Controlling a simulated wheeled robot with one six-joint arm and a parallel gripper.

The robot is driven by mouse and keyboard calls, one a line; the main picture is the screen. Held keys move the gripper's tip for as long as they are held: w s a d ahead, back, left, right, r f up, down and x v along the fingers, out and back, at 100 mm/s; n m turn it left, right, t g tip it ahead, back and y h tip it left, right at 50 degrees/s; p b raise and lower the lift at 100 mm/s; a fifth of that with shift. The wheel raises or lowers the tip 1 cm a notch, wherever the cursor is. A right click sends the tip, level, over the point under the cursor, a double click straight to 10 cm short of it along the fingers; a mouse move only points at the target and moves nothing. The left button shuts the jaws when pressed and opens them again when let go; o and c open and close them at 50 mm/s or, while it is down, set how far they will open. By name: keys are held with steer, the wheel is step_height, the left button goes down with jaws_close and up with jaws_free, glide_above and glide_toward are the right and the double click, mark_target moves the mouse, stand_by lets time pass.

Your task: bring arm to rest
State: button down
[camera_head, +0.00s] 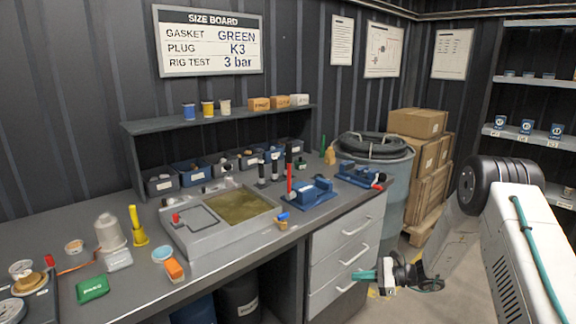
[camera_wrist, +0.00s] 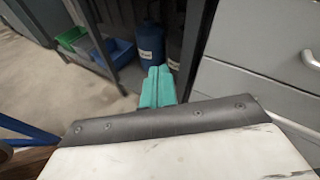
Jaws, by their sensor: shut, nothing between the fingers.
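My gripper (camera_head: 366,276) has teal fingers and is in front of the grey drawer unit, below the workbench top in the head view. In the wrist view its teal fingers (camera_wrist: 157,87) lie together, shut with nothing between them. The white arm comes in from the right side of the head view, bent at a black joint, with the wrist low and to the left. The gripper appears clear of the drawers, though the exact gap cannot be told.
The drawer unit (camera_head: 340,255) has protruding handles. The workbench (camera_head: 150,283) carries a sink-like rig (camera_head: 215,222) and blue vises (camera_head: 312,193). A barrel with hose (camera_head: 392,188) and stacked boxes (camera_head: 418,123) stand behind. A blue bottle (camera_wrist: 149,42) stands under the bench. Floor is open at left in the wrist view.

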steer(key=s+a+r+n+g+h, duration=0.1)
steer(key=s+a+r+n+g, duration=0.1)
steer(key=s+r+n+g, duration=0.55)
steer(key=s+d+r+n+t+h, duration=0.1)
steer(key=s+r+n+h, duration=0.3)
steer(key=s+r, duration=0.4)
steer(key=s+d+r+n+t+h, duration=0.2)
steer(key=s+r, duration=0.7)
steer(key=s, duration=0.7)
steer(key=s+d+r+n+t+h, duration=0.1)
steer(key=s+r+n+h, duration=0.4)
steer(key=s, duration=0.8)
step_height(320, 180, up, 4)
steer(key=shift+d+r+n+h, duration=0.2)
steer(key=shift+d+n+h, duration=0.2)
steer(key=shift+h, duration=0.6)
steer(key=shift+s+a, duration=0.1)
